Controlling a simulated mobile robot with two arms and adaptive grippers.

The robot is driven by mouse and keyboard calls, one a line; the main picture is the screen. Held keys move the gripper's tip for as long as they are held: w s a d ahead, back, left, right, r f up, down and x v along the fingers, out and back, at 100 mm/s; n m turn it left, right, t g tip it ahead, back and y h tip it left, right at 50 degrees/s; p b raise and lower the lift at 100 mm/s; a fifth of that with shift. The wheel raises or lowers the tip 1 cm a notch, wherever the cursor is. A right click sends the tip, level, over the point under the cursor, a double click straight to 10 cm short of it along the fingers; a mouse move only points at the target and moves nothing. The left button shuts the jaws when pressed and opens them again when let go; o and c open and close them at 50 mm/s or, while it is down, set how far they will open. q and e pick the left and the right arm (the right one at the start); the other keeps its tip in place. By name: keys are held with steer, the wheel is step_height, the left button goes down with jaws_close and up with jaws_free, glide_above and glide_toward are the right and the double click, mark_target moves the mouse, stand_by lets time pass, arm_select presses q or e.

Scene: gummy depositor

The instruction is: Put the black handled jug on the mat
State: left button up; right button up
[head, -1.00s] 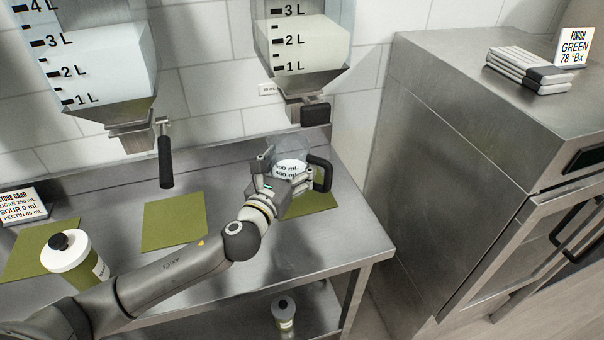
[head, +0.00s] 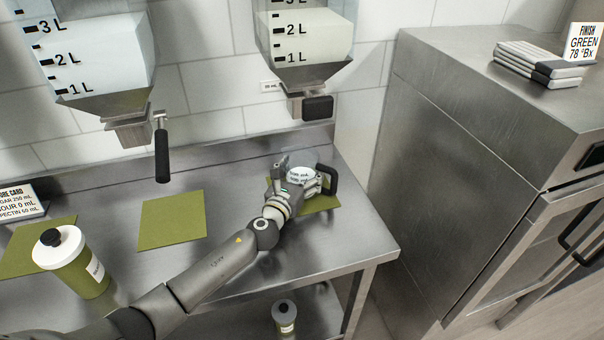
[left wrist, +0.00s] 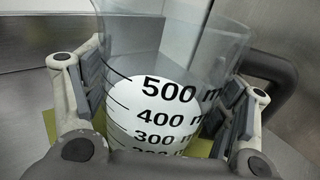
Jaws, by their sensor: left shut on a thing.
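The clear jug (head: 299,174) with a black handle (head: 330,180) and printed mL marks is at the right end of the counter. My left gripper (head: 302,187) is shut around its body. In the left wrist view the jug (left wrist: 160,110) stands between both finger pads, its dark handle (left wrist: 268,75) to the right; white contents show inside. A green mat (head: 318,204) lies under and in front of the jug, partly hidden by my gripper. I cannot tell whether the jug's base touches it. My right gripper is not in view.
Two dispensers (head: 100,50) (head: 305,72) hang above the counter. Another green mat (head: 172,220) is bare at the middle. A white-and-green bottle (head: 75,262) stands at left, near a store card (head: 20,202). A steel cabinet (head: 440,150) stands at right.

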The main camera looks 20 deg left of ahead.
arm_select(q)
steer(key=shift+r, duration=0.1)
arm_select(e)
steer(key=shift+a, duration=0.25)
arm_select(q)
steer(key=shift+f, duration=0.2)
steer(key=o, duration=1.4)
steer(key=shift+o, duration=0.2)
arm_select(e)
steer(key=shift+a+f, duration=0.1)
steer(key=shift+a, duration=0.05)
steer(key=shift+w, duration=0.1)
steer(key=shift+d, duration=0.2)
arm_select(q)
steer(key=shift+s+r, duration=0.1)
steer(key=shift+r, duration=0.1)
steer(key=s, duration=0.8)
steer(key=s+a, duration=0.1)
steer(key=s, duration=0.3)
steer(key=shift+a, duration=0.1)
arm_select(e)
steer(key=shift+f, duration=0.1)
